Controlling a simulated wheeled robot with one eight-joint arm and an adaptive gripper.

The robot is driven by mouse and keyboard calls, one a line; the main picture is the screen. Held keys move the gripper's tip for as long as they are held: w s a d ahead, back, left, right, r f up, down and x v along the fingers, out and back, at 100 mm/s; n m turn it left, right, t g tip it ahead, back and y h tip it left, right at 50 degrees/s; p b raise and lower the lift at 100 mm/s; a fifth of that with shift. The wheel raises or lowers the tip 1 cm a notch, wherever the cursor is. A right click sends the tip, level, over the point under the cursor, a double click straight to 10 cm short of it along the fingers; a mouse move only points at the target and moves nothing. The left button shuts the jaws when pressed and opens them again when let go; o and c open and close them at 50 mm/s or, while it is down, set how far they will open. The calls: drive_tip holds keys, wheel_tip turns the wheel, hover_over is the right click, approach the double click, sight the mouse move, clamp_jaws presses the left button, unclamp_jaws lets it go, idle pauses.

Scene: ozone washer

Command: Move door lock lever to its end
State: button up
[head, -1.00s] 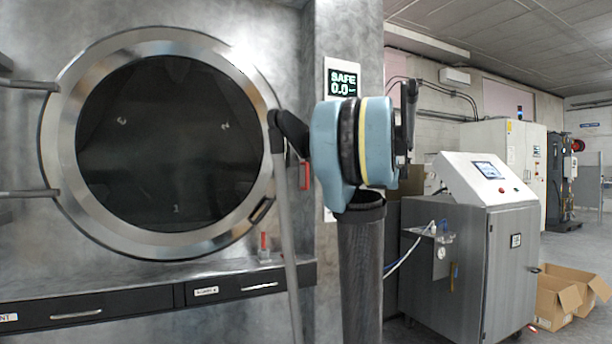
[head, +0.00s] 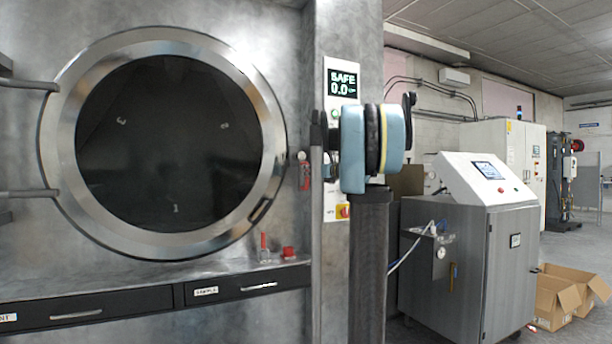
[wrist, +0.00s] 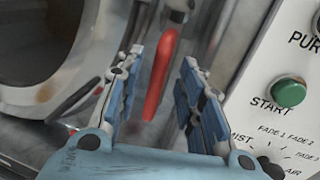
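The door lock lever has a red handle (head: 304,176) and hangs nearly upright on the grey panel just right of the round door. In the wrist view the red handle (wrist: 161,72) shows between my two fingers, slightly tilted. My gripper (wrist: 162,58) is open, with a finger on each side of the handle and gaps to both. I cannot tell how deep the handle sits between them. In the head view my arm hides the gripper.
The round washer door (head: 170,145) is closed at left. A control panel (wrist: 285,115) with a green START button (wrist: 288,92) is close on the right. A ledge (head: 180,280) below holds small red items (head: 288,253). A steel cabinet (head: 470,260) stands farther right.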

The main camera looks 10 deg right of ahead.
sight(306, 185)
drive_tip(key=shift+x, duration=1.65)
clamp_jaws()
drive_tip(key=shift+a, duration=0.15)
